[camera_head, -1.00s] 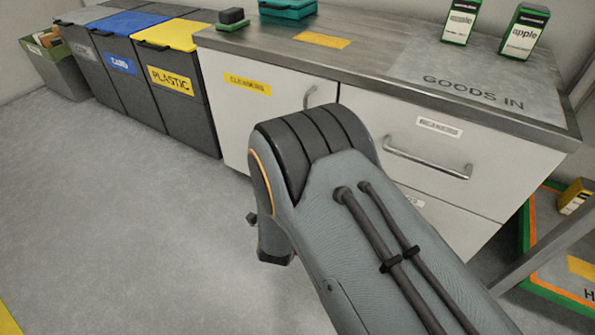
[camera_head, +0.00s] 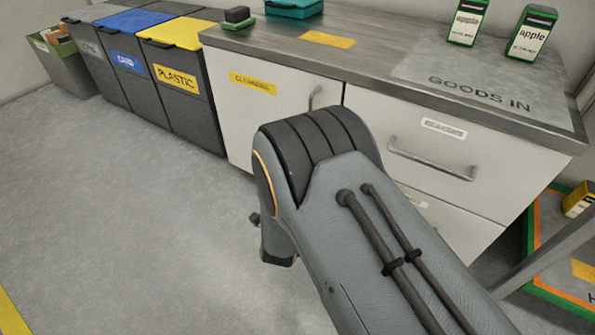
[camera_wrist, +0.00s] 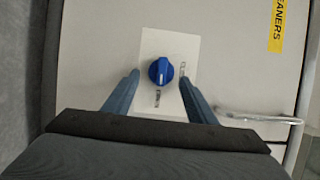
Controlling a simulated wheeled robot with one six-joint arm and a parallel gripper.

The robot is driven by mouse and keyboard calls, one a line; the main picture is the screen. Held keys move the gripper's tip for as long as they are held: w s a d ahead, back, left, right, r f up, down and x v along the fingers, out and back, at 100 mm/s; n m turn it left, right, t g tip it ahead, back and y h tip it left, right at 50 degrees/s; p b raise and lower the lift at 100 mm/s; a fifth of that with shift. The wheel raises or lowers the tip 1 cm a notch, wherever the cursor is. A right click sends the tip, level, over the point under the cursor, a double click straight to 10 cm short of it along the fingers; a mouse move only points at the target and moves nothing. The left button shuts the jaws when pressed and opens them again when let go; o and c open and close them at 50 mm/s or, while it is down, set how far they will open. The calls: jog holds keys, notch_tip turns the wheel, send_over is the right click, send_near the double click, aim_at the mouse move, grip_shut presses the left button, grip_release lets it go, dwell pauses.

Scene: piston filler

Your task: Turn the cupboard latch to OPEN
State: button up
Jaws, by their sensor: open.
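The cupboard latch is a round blue knob (camera_wrist: 161,71) with a pale pointer line, on a white plate (camera_wrist: 152,42) on the cupboard door. In the wrist view the pointer runs roughly up and down. In the head view the cleaners cupboard door (camera_head: 240,120) shows, but my arm hides the latch.
A bar handle (camera_wrist: 260,117) juts from the door right of my gripper. Drawers with a handle (camera_head: 432,160) stand to the right. Lidded bins (camera_head: 185,90) stand left of the cupboard. The floor (camera_head: 110,220) on the left is clear.

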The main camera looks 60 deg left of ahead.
jog(key=p+v, duration=0.2)
jog(key=v, duration=0.5)
jog(key=shift+p, duration=0.4)
jog(key=shift+s+d, duration=0.1)
jog(key=shift+s, duration=0.1)
